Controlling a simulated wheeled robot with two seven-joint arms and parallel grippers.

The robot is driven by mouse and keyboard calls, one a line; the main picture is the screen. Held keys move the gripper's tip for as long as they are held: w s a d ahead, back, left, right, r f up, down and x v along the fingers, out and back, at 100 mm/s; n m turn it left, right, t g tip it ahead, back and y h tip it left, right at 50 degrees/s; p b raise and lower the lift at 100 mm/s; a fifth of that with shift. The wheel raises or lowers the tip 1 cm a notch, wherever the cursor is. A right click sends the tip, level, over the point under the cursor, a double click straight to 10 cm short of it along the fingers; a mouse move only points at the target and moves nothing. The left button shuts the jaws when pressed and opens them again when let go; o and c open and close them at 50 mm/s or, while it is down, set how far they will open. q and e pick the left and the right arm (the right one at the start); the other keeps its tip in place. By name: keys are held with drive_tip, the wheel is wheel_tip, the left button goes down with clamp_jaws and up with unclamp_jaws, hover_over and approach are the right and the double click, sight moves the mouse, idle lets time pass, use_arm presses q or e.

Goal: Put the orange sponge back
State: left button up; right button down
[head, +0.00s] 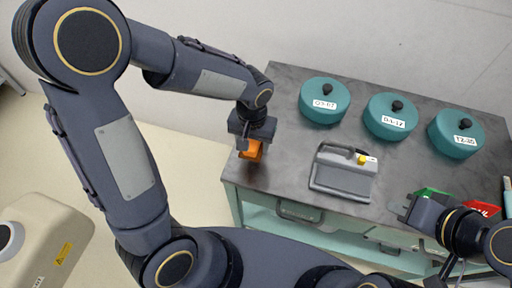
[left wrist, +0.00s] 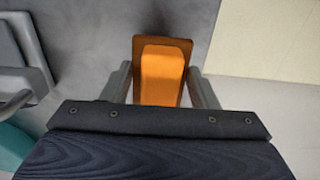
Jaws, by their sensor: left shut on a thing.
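The orange sponge (head: 250,149) is at the left end of the dark cart top (head: 285,84) in the head view. My left gripper (head: 248,143) is shut on it from above. In the left wrist view the sponge (left wrist: 162,75) sits between the two fingers (left wrist: 160,88), over the grey top near its edge. I cannot tell whether the sponge touches the top. My right gripper (head: 408,209) is at the front right of the cart, beside a green item; its fingers are too small to tell whether they are open.
Three teal lidded pots (head: 325,101) (head: 390,117) (head: 456,133) with black knobs stand along the back. A grey handled box (head: 344,172) with a yellow part sits mid-cart. Green (head: 430,193) and red (head: 481,208) items lie at the right. A beige unit (head: 45,245) stands lower left.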

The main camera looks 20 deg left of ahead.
use_arm(q)
drive_tip(key=shift+w+d+f, duration=0.3)
drive_tip(key=shift+w+f, duration=0.1)
drive_tip(key=shift+f, duration=1.8)
drive_tip(key=shift+f+b, duration=0.3)
drive_tip(key=shift+b, duration=0.05)
drive_tip(key=o, duration=1)
drive_tip(key=shift+r, duration=0.15)
drive_tip(key=shift+o, duration=0.2)
